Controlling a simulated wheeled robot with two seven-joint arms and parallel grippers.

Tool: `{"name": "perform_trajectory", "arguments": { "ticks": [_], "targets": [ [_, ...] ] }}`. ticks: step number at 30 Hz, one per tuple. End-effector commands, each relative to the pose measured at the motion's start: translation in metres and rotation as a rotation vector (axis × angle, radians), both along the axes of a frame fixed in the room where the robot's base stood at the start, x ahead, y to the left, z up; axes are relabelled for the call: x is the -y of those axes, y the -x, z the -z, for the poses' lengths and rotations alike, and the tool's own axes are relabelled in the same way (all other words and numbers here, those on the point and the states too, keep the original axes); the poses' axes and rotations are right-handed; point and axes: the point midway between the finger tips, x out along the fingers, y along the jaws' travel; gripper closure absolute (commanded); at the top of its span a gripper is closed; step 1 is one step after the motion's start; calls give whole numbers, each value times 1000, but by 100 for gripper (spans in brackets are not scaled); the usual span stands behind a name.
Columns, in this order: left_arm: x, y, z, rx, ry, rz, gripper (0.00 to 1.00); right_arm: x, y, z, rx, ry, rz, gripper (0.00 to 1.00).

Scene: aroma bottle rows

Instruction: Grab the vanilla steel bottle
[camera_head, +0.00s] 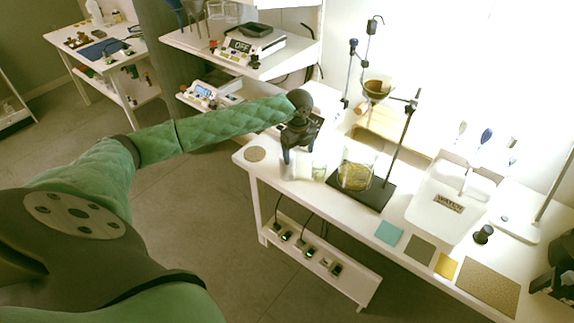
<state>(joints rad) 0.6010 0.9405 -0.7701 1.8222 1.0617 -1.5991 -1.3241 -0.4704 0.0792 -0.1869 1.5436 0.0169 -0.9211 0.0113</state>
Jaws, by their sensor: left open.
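My left gripper (301,152) is open, pointing down over the near left part of the white bench (342,195). Its dark fingers hang apart just above a pale, light-coloured container (289,170). A small clear jar (319,171) stands just to the right. The glare and the gripper hide detail, and I can read no label, so I cannot tell whether either is the vanilla steel bottle. I see no contact between the fingers and these containers.
A beaker (356,172) stands on a dark stand base (374,194), with a funnel (377,88) above it. A round cork mat (255,154) lies at the left bench end. Shelves stand behind my left arm.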

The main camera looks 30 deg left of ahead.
Motion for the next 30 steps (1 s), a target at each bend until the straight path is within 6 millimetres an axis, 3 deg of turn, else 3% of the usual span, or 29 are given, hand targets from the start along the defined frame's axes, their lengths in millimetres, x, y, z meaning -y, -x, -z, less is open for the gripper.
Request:
{"name": "perform_trajectory", "arguments": {
  "ticks": [3,10,14,18,23,30],
  "targets": [
    [-31,-10,-24,-14,-18,40,21,-2,-6,-2,8,-3,1,25],
    [-53,-14,-42,-29,-22,77,21,2,-4,-4,7,2,-1,25],
    [-54,-14,-35,-32,-22,78,21,9,4,-2,5,9,-7,25],
    [-54,-14,-22,-32,-22,77,21,16,15,21,-3,18,-9,25],
    [-54,-13,-14,-30,-22,77,21,15,12,26,12,17,-9,25],
    [-54,-11,6,-31,-22,78,21,25,22,55,28,26,-15,25]
  ]
}}
